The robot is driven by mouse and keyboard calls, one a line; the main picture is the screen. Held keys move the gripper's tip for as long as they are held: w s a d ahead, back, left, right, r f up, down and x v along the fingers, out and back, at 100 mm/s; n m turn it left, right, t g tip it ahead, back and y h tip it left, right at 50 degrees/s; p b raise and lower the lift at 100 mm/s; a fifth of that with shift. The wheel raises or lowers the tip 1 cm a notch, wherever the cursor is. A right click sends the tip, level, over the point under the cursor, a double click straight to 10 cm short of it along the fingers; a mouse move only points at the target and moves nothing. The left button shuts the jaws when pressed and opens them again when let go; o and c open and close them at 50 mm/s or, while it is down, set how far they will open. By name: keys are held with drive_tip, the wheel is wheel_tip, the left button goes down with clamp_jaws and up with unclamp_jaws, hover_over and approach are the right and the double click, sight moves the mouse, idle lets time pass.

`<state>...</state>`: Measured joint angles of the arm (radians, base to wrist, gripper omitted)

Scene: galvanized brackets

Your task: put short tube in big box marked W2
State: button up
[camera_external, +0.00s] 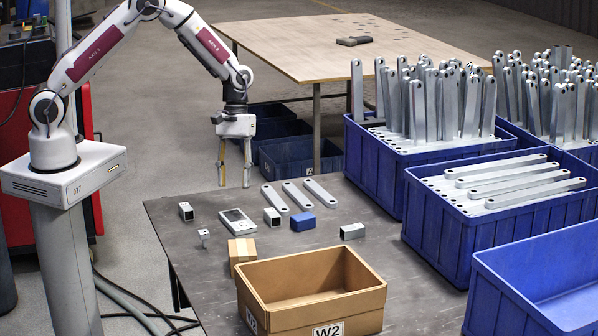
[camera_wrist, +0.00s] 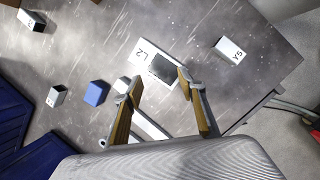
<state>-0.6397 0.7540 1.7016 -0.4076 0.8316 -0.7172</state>
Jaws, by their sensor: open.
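Three short square metal tubes lie on the dark table: one at the left (camera_external: 186,211), one in the middle (camera_external: 272,216) and one at the right (camera_external: 352,231). In the wrist view the left tube (camera_wrist: 231,50), marked Y5, lies right of the fingers; the middle tube (camera_wrist: 57,95) and right tube (camera_wrist: 32,20) are at the left. The big open cardboard box marked W2 (camera_external: 365,303) stands at the front; its visible inside looks empty. My gripper (camera_external: 234,174) is open and empty above the table's back edge, apart from the tubes. It also shows in the wrist view (camera_wrist: 154,80).
A flat plate with a dark panel (camera_external: 238,220), marked L2 in the wrist view, lies between tubes. Blue crates (camera_external: 430,225) fill the right.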

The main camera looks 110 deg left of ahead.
sight(272, 213)
drive_tip(key=w+a+f+n, duration=0.2)
drive_tip(key=w+f+n, duration=0.1)
drive_tip(key=shift+w+a+t, duration=0.1)
drive_tip(key=shift+a+t, duration=0.2)
drive_tip(key=shift+w+a+r+n+t, duration=0.25)
drive_tip(key=shift+w+a+r+n, duration=0.05)
drive_tip(key=shift+w+n, duration=0.5)
drive_tip(key=shift+w+a+r+n+t, duration=0.25)
drive_tip(key=shift+w+a+n, duration=0.1)
drive_tip(key=shift+w+n, duration=0.4)
drive_tip(key=shift+w+a+r+n+t, duration=0.2)
drive_tip(key=shift+w+a+r+n, duration=0.1)
drive_tip(key=shift+w+n, duration=0.5)
drive_tip(key=shift+s+f, duration=0.1)
drive_tip(key=shift+x, duration=1.2)
drive_tip(key=shift+f, duration=0.1)
drive_tip(key=shift+a+x, duration=0.1)
drive_tip(key=shift+x, duration=1.15)
drive_tip(key=shift+a+x, duration=0.15)
drive_tip(key=shift+x, duration=1.15)
